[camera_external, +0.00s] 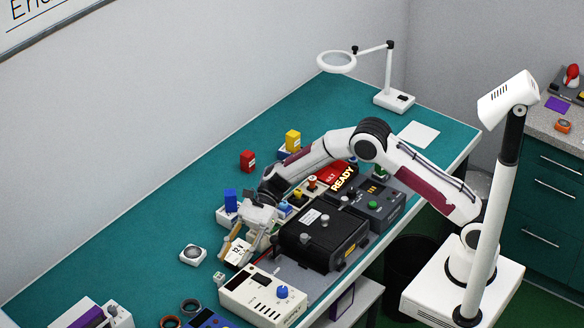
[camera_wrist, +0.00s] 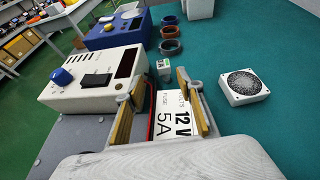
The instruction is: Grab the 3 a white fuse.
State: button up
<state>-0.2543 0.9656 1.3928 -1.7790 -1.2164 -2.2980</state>
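My gripper (camera_external: 241,258) is low over the teal bench, left of the black box. In the wrist view my gripper (camera_wrist: 160,85) has its tan-padded fingers apart, with a white card (camera_wrist: 173,120) marked "FUSE 5A" and "12 V" showing between them. A small white block with some green (camera_wrist: 164,68) lies just beyond the fingertips; it may be a fuse, but its rating is not legible. It seems to be the small pale piece (camera_external: 219,278) in the external view. I cannot identify a 3 A fuse by its marking.
A white instrument with a blue knob (camera_external: 262,296) stands close to the gripper. A small square fan (camera_external: 193,254) is left of it. The black box (camera_external: 322,238) is to the right. Rings (camera_wrist: 171,47) and a blue device (camera_wrist: 117,31) lie farther off.

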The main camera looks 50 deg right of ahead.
aim_at(220, 282)
jog(key=shift+a, duration=0.15)
jog(key=shift+w+x, duration=0.15)
jog(key=shift+x, duration=0.75)
jog(key=shift+w+x, duration=0.2)
jog(key=shift+x, duration=1.55)
jog(key=shift+r, duration=0.1)
grip_shut()
